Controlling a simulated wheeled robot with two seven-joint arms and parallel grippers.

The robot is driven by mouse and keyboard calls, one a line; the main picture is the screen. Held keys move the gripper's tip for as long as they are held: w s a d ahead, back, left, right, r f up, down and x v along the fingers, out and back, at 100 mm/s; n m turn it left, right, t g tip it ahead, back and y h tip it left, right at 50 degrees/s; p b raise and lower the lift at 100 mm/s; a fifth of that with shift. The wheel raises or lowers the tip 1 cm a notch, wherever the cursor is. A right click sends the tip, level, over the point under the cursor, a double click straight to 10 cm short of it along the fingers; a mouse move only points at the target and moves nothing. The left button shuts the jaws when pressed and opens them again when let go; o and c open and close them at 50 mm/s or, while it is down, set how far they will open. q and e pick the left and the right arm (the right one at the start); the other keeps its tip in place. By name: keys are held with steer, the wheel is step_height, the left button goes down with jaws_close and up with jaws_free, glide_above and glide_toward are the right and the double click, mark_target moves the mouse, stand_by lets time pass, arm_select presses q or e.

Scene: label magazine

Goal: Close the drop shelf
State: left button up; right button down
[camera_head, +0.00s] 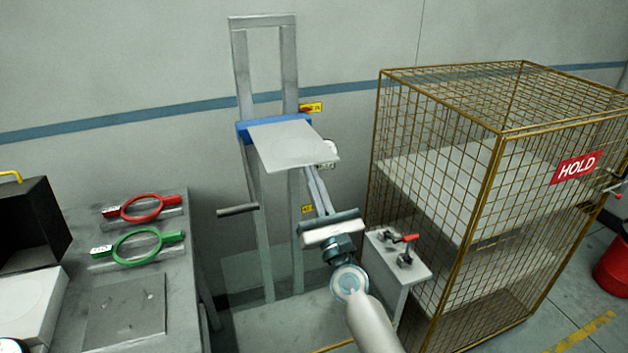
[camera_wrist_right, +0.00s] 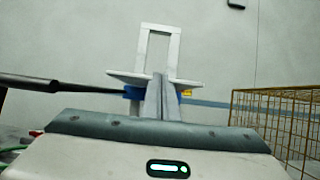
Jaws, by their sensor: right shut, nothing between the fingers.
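The drop shelf (camera_head: 295,145) is a flat light grey panel that sticks out roughly level from a blue bar (camera_head: 246,133) on an upright grey frame. My right gripper (camera_head: 312,172) is shut and empty. Its fingertips are just below the shelf's near edge in the head view; whether they touch it I cannot tell. In the right wrist view the shut fingers (camera_wrist_right: 161,82) point up at the shelf (camera_wrist_right: 122,77), which shows edge-on and is partly hidden behind them. My left gripper is not in view.
A dark handle bar (camera_head: 237,210) juts left from the frame. A wire cage (camera_head: 497,190) with a HOLD sign and a small stand (camera_head: 416,270) with a red-handled clamp are on the right. A bench (camera_head: 180,290) with red and green rings is on the left.

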steer(key=b+v, duration=0.6)
steer(key=v, duration=1.1)
steer(key=shift+s, duration=0.2)
steer(key=shift+f, duration=0.2)
